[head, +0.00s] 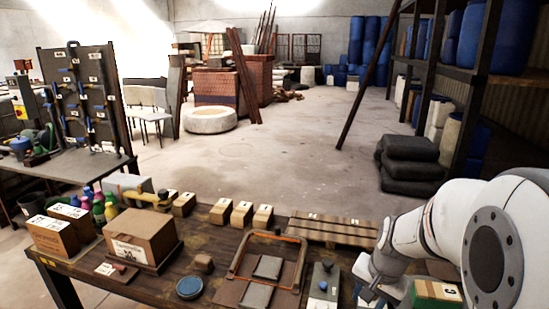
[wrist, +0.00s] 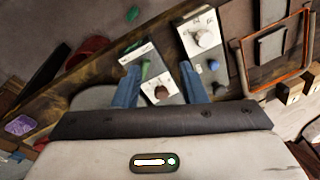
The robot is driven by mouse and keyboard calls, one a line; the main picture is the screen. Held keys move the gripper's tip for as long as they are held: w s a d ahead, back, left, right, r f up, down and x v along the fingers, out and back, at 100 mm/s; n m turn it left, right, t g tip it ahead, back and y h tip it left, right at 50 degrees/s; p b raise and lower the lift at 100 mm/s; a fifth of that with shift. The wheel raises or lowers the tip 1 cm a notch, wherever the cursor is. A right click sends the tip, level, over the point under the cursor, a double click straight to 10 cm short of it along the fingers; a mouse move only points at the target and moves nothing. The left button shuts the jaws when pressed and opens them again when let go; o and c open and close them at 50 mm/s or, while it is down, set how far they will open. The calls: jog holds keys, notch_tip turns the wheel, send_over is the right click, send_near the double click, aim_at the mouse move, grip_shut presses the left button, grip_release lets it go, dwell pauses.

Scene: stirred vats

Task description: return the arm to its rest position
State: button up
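My gripper (wrist: 160,84) shows in the wrist view with its two blue fingers spread wide apart, open. In the head view my white arm reaches in from the right, bent down over the right end of the table. My gripper (head: 371,291) is partly visible there at the lower edge, close above the panels.
Black sacks (head: 410,165) and a barrel rack stand behind at right. Open floor (head: 280,160) lies beyond the table.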

jog(key=s+a+r+n, duration=0.3)
jog(key=s, duration=0.3)
jog(key=s+a+r+n, duration=0.3)
jog(key=s+a+n, duration=0.1)
jog(key=s, duration=0.2)
jog(key=shift+s+r+n+t+h, duration=0.3)
jog(key=shift+s+r+h, duration=0.05)
jog(key=shift+r+h, duration=0.05)
